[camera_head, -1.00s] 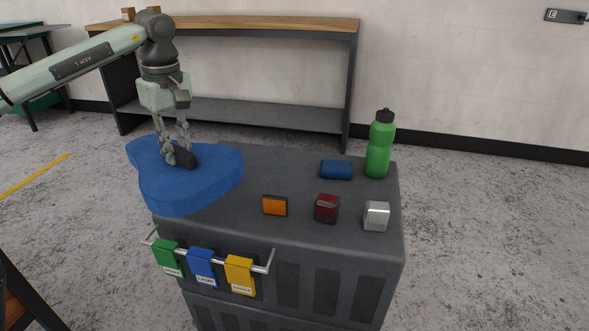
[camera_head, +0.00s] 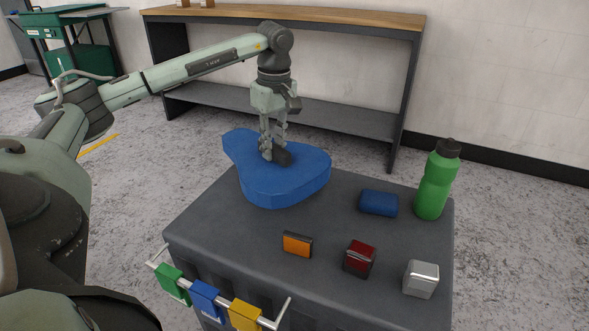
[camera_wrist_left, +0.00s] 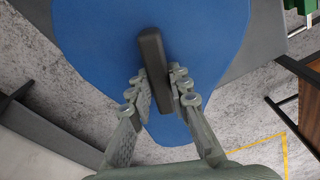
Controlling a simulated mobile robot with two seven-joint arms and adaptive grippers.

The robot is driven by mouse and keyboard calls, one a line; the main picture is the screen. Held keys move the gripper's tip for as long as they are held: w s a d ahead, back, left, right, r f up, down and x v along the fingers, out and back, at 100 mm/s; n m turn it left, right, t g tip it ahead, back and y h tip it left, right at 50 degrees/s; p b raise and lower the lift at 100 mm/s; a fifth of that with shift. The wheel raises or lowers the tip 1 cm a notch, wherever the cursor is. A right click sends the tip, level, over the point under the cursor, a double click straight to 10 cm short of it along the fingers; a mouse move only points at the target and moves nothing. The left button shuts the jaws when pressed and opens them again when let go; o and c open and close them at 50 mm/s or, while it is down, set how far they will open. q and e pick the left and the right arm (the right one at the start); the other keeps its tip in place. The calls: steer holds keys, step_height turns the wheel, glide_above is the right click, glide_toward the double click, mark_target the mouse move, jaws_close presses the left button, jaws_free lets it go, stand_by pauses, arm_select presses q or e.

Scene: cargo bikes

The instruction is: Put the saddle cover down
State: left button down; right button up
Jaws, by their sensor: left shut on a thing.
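The saddle cover (camera_head: 290,187) is a thick blue, saddle-shaped piece with a dark grip block (camera_head: 283,157) on top. It is over the back left part of the dark grey cabinet top (camera_head: 225,220), its far left end jutting past the edge. I cannot tell whether its underside touches the top. My left gripper (camera_head: 270,152) points down and is shut on the grip block. The left wrist view shows the fingers (camera_wrist_left: 160,88) on both sides of the block, with the blue cover (camera_wrist_left: 95,40) below. My right gripper is not in view.
A blue pouch-like block (camera_head: 379,203), a green bottle (camera_head: 436,185), an orange reflector (camera_head: 297,244), a red lamp (camera_head: 360,258) and a silver block (camera_head: 421,279) stand on the top. Coloured tags (camera_head: 207,300) hang on a front rail. A wooden-topped bench (camera_head: 330,20) stands behind.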

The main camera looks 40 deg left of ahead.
mark_target(291, 153)
arm_select(q)
steer(key=w+d+f, duration=0.1)
steer(key=w, duration=0.1)
steer(key=shift+w+d+f, duration=0.35)
steer(key=shift+d+f, duration=0.05)
steer(key=shift+w+d+f, duration=0.2)
steer(key=shift+w+f, duration=0.15)
step_height(291, 153, down, 4)
steer(key=shift+r, duration=0.1)
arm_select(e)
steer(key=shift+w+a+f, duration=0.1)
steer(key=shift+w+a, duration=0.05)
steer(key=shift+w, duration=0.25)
arm_select(q)
steer(key=c, duration=1.4)
jaws_free()
